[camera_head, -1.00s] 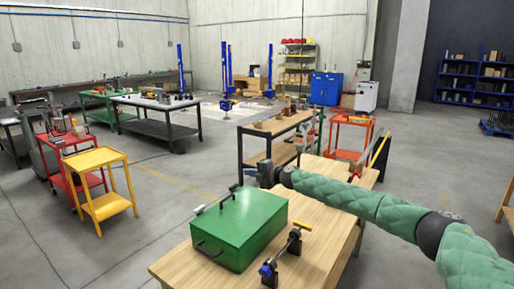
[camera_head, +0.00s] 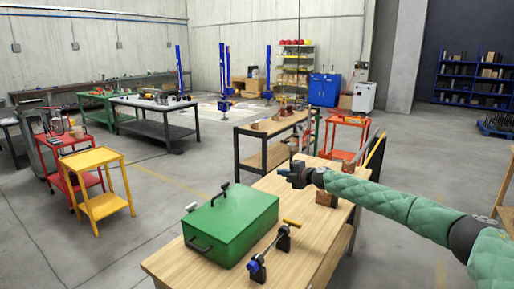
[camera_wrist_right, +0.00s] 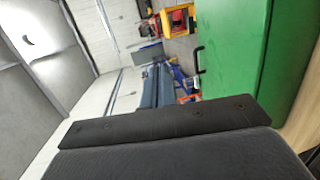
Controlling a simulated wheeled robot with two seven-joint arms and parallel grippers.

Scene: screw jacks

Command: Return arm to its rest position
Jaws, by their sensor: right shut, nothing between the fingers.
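My right arm, in a green quilted sleeve, comes in from the right in the head view. It ends in a dark gripper (camera_head: 286,172) that is shut and empty above the far part of the wooden table (camera_head: 180,262). The gripper shows to the upper right of the green metal box (camera_head: 235,228), apart from it. In the right wrist view, a dark gripper part (camera_wrist_right: 160,122) fills the bottom and the green box (camera_wrist_right: 232,45) stands at the right. My left gripper is not in view.
A black stand with a yellow bar and blue knob (camera_head: 254,266) stands on the table beside the box. A small wooden block (camera_head: 326,198) is below my arm. A yellow cart (camera_head: 103,206) stands at the left and an orange cart (camera_head: 348,122) behind.

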